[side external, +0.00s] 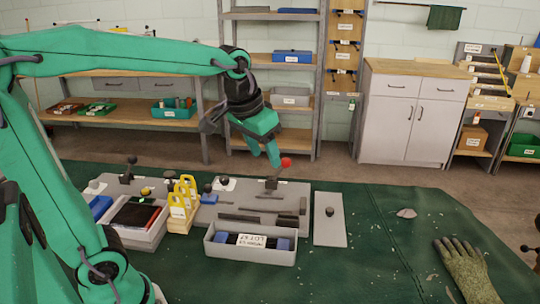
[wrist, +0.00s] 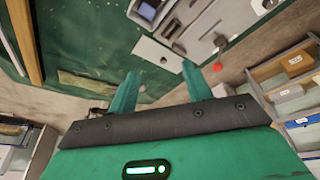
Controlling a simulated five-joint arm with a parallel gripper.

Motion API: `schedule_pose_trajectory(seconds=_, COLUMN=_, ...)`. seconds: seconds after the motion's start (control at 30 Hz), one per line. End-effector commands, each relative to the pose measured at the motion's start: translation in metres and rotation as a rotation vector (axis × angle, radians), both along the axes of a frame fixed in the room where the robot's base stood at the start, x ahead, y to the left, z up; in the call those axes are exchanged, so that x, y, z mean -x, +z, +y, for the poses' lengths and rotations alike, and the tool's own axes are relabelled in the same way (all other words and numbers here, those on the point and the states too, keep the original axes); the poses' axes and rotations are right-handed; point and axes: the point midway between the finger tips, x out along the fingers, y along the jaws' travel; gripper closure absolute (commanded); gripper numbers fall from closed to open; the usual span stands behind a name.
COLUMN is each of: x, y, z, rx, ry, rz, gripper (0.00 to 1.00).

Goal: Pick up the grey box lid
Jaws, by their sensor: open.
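The grey box lid (side external: 330,228) is a flat grey plate with a dark knob (side external: 329,211). It lies flat on the green mat, right of the open grey box (side external: 250,256). In the wrist view, a pale plate that looks like the lid (wrist: 155,51) shows just beyond my fingertips. My gripper (side external: 264,153) is open and empty, in the air above the back of the work area, up and left of the lid. Both fingers also show in the wrist view (wrist: 158,70), spread apart. Nothing hides the lid in the side view.
The grey box holds blue blocks and a label. A red ball (side external: 286,162) stands on a post close to my fingertips. Yellow-handled holders (side external: 182,205) and a tray (side external: 135,221) stand at left. A glove (side external: 466,270) lies at right; the mat between lid and glove is mostly clear.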

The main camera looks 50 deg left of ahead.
Motion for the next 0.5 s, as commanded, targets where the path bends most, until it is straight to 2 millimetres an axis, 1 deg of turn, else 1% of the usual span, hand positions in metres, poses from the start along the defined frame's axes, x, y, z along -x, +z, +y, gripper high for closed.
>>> schedule_pose_trajectory(seconds=0.03, x=-0.012, y=-0.002, z=0.0, rx=0.001, ry=0.004, rz=0.015, gripper=0.5)
schedule_pose_trajectory(seconds=0.27, x=-0.059, y=-0.012, z=-0.002, rx=0.008, ry=0.025, rz=0.07, gripper=0.5)
schedule_pose_trajectory(seconds=0.5, x=-0.108, y=-0.034, z=-0.003, rx=0.013, ry=0.046, rz=0.128, gripper=0.5)
